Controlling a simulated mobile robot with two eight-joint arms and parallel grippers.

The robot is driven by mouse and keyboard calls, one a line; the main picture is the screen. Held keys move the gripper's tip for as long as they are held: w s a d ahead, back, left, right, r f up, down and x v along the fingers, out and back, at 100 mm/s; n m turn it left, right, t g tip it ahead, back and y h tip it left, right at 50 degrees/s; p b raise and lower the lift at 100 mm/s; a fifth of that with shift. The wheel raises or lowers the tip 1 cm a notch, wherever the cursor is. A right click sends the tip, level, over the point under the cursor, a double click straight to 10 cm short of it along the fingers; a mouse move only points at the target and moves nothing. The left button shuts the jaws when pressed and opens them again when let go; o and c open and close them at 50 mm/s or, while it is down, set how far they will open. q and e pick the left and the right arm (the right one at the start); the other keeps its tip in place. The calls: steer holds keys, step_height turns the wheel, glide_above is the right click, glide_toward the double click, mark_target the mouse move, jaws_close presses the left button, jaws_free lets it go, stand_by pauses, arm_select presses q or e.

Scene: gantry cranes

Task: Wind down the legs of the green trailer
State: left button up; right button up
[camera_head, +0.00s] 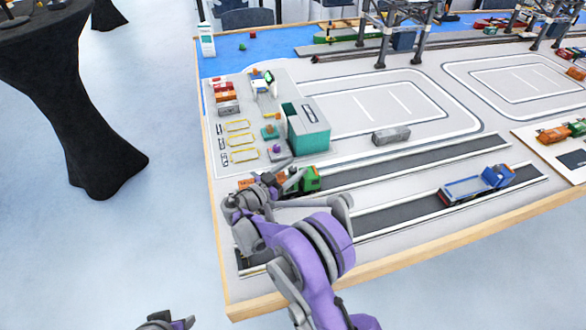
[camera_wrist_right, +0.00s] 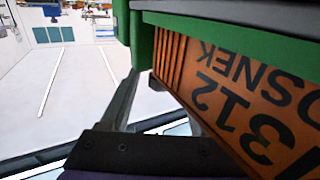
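In the head view a green vehicle body (camera_head: 312,180), perhaps the truck's cab or the trailer's end, stands on the dark lane. An orange load (camera_head: 246,184) shows to its left, and my right gripper (camera_head: 284,183) covers much of what lies between. In the right wrist view an orange container (camera_wrist_right: 235,95) with upside-down lettering fills the right side, beside green structure (camera_wrist_right: 143,35). A dark finger of my right gripper (camera_wrist_right: 122,103) reaches up close to the green part. I cannot tell contact or the finger gap. No trailer legs can be made out. My left gripper (camera_head: 168,321) shows only partly at the bottom edge.
A blue truck (camera_head: 478,186) stands on the dark lane to the right. A teal-and-white block (camera_head: 308,128) and a grey container (camera_head: 391,135) stand behind the green vehicle. Gantry cranes (camera_head: 400,25) are at the back. The table's wooden edge (camera_head: 400,262) runs in front.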

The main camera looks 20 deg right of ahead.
steer(key=b+v, duration=0.1)
steer(key=v, duration=0.9)
steer(key=shift+s+a, duration=0.25)
steer(key=shift+a, duration=0.05)
